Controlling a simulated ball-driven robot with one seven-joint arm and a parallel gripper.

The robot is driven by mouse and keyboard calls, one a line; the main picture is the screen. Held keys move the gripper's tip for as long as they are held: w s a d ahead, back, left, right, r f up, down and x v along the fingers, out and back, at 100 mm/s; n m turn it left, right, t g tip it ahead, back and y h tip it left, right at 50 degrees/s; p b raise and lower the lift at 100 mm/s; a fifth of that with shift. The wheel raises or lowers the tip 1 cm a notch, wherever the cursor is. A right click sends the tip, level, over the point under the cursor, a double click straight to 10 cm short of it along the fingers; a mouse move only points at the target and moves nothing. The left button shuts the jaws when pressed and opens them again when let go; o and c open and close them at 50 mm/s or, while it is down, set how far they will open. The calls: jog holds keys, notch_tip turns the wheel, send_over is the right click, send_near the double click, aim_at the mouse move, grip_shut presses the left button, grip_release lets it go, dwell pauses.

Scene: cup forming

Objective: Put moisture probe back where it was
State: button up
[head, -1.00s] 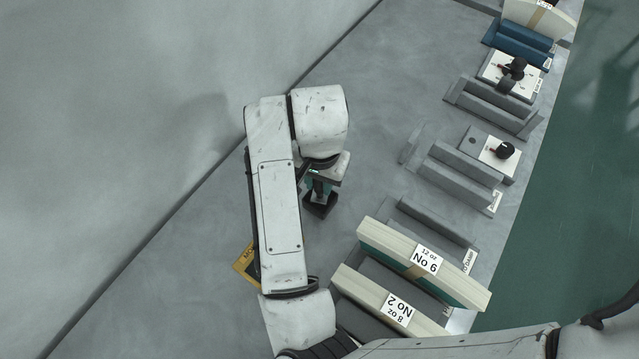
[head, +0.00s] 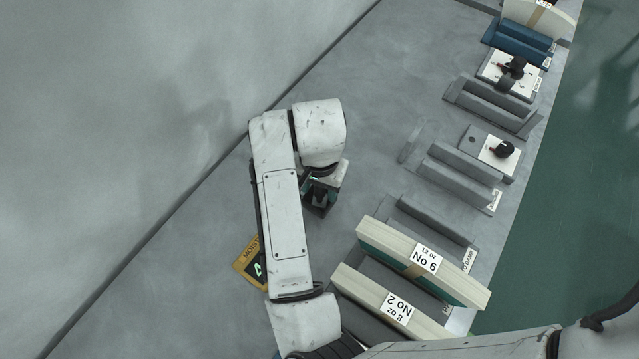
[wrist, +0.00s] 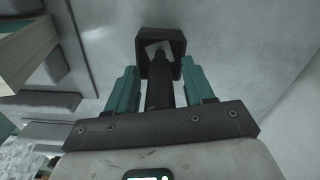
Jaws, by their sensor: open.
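A dark rod, apparently the moisture probe (wrist: 158,92), runs between the two teal fingers of my gripper (wrist: 160,70) in the wrist view. Its far end meets a dark square-rimmed cup (wrist: 178,40) with a pale inside; I cannot tell whether the cup is part of it or a holder. My fingers are open, one on each side of the rod. In the head view, my gripper (head: 319,188) is over the dark cup (head: 319,210), which is largely hidden. A yellow piece (head: 246,265) lettered "MOIST", with a green mark on a dark panel, is partly hidden by my arm.
Cream blocks labelled No 6 (head: 426,259) and No 2 (head: 396,306) stand at lower right. A wall rises at left. The bench's upper middle is clear.

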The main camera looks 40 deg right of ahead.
notch_tip(320, 180, up, 12)
jog(key=shift+r+p, duration=0.15)
jog(key=shift+p, duration=0.3)
dwell(0.6)
